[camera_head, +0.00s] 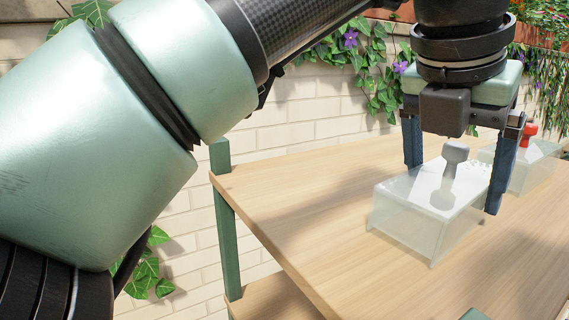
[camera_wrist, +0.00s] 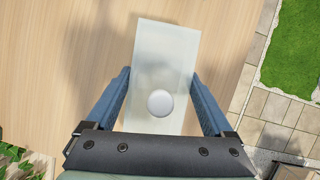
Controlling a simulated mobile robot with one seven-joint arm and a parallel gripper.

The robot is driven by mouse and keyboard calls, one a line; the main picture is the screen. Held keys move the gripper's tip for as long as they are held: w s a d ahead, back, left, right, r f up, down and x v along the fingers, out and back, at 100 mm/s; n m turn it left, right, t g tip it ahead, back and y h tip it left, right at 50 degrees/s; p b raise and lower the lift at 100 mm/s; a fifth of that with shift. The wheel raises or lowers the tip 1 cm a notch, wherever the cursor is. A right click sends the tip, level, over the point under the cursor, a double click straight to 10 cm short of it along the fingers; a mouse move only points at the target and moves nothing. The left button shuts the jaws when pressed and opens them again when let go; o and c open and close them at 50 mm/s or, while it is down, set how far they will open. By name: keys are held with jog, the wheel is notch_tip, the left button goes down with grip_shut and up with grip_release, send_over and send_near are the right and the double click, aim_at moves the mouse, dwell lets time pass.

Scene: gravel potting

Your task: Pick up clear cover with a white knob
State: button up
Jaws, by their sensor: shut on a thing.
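The clear cover (camera_head: 405,218) is a frosted, box-shaped lid with a pale white knob (camera_head: 454,168) standing on its top. In the wrist view the cover (camera_wrist: 166,60) shows from above, with the round knob (camera_wrist: 160,103) close to the gripper end. My gripper (camera_head: 455,178) points down over the cover, with one blue finger at each long side. It is shut on the cover's sides, and the knob stands between the fingers. I cannot tell whether the cover's lower edge is clear of the table.
A second clear cover with a red knob (camera_head: 529,134) stands behind at the right, close to my right finger. The wooden table (camera_head: 310,205) is bare at the left and front. A brick wall (camera_head: 300,115) with ivy and purple flowers runs behind it.

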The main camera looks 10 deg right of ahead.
notch_tip(320, 180, up, 10)
jog(key=p, duration=0.8)
jog(key=shift+f, duration=0.15)
jog(key=o, duration=0.7)
jog(key=c, duration=0.4)
jog(key=shift+a+f, duration=0.1)
